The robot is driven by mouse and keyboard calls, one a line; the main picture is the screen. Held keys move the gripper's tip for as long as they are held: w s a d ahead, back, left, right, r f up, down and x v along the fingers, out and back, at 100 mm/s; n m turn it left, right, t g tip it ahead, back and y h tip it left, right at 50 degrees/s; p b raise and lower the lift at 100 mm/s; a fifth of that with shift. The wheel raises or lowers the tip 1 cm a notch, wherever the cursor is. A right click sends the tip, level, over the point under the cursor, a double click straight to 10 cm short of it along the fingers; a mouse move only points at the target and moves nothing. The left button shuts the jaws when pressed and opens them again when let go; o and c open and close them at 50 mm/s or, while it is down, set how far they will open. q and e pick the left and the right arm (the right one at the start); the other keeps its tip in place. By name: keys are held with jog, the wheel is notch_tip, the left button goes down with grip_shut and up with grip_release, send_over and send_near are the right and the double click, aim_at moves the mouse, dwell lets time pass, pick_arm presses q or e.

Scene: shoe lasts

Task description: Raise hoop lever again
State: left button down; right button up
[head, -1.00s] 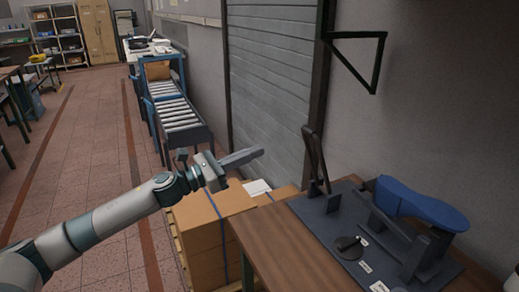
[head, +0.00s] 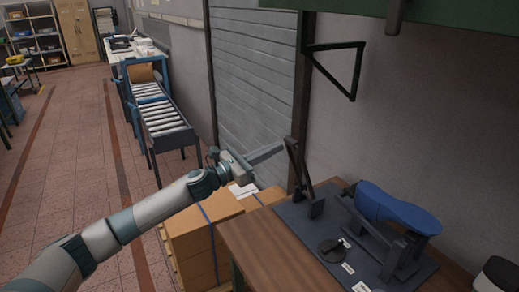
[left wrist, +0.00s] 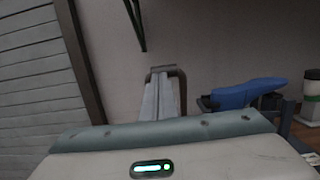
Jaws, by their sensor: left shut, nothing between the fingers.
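The hoop lever (head: 302,172) is a dark upright loop at the left end of a grey base plate (head: 305,238) on the wooden bench. It leans a little to the left at its top. A blue shoe last (head: 400,208) sits on the dark stand to its right. My left gripper (head: 281,148) is shut and empty, its long fingers pointing at the lever's upper part. In the left wrist view the hoop's top (left wrist: 167,71) shows just beyond and around the fingertips (left wrist: 161,80). I cannot tell whether they touch. My right gripper is not in view.
Strapped cardboard boxes (head: 190,232) stand left of the bench (head: 250,245). A roller conveyor (head: 162,117) is behind. A dark triangular bracket (head: 336,72) juts from the wall above the bench. A dark-topped white object (head: 497,274) is at the right edge.

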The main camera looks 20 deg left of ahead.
pick_arm(q)
jog(key=shift+x, duration=0.85)
jog(key=shift+w, duration=0.1)
jog(key=shift+w+d+r+p, duration=0.2)
jog(key=shift+d+r+p, duration=0.05)
jog(key=shift+p, duration=0.05)
jog(key=r+x, duration=0.1)
jog(key=x, duration=0.8)
jog(key=shift+w+d+r+b, duration=0.2)
jog(key=shift+r+b, duration=0.2)
jog(key=shift+b, duration=0.05)
jog(key=shift+a+f, duration=0.1)
jog(key=shift+f, duration=0.05)
